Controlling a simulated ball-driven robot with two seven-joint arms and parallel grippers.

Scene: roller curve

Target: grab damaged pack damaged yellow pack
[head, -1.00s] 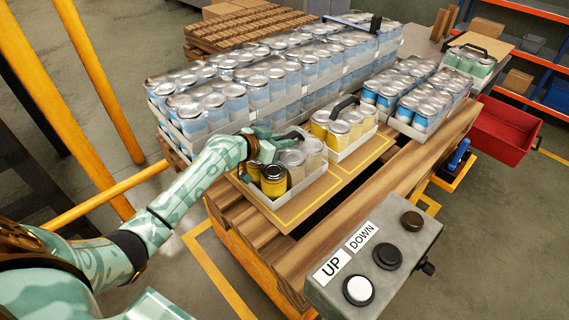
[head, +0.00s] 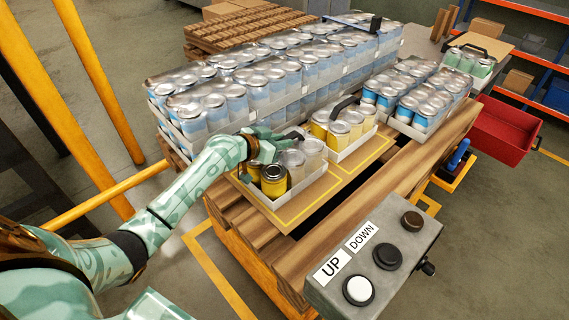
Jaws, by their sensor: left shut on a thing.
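The nearer pack is a white tray (head: 305,187) with pale cans and a dark-topped yellow can (head: 274,181) at its front left corner. It sits on a yellow-outlined board on the wooden pallet. My left gripper (head: 277,145) is shut at the top of this pack, by its black handle (head: 293,136); the fingers partly hide the cans behind. A second yellow pack (head: 345,125) with a black handle stands just behind and to the right, apart from the gripper. My right gripper is not in view.
Blue can packs (head: 250,85) fill the back of the pallet, with more (head: 425,100) at right. A grey UP/DOWN button box (head: 375,255) stands in front. A red bin (head: 505,130) is at far right. Yellow posts (head: 60,105) stand at left.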

